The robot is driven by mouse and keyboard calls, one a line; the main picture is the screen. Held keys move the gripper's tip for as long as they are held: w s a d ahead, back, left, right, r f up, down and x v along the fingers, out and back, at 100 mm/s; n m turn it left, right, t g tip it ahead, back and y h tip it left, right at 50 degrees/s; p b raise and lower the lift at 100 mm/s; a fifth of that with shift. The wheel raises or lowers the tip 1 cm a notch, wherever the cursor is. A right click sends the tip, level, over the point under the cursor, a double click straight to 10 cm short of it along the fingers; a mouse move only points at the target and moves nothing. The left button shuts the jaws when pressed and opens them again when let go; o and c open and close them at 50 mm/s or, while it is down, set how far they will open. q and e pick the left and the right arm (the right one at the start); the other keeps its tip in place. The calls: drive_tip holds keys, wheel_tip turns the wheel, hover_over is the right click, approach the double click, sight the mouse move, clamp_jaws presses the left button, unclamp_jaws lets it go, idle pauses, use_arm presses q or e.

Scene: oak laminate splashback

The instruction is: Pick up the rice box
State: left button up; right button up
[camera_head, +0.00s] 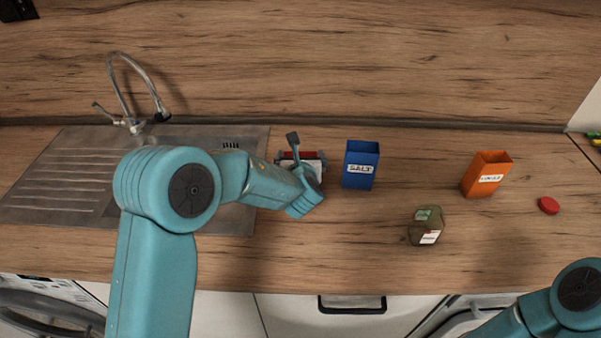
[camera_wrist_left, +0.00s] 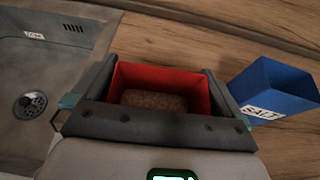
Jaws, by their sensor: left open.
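An open-topped red box (camera_wrist_left: 195,85) with brownish contents stands between the two dark fingers of my left gripper (camera_wrist_left: 155,95) in the left wrist view. No label on it is readable, so I cannot tell for certain that it is the rice box. In the head view only a strip of the red box (camera_head: 298,153) shows behind my left gripper (camera_head: 301,158), right of the sink. The gripper is open around the box, with one finger on each side. Whether the fingers touch it is unclear. My right gripper is out of view.
A blue SALT box (camera_head: 361,167) stands close to the right of the red box. Farther right are an orange box (camera_head: 486,174), an olive-green container (camera_head: 426,226) and a red round object (camera_head: 548,205). A steel sink (camera_head: 70,190) lies left. Counter between these items is clear.

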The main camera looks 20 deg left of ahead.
use_arm(q)
drive_tip(key=shift+w+a, duration=0.1)
drive_tip(key=shift+s+r, duration=0.1)
drive_tip(key=shift+s, duration=0.1)
drive_tip(key=shift+c, duration=0.7)
drive_tip(key=c, duration=1.2)
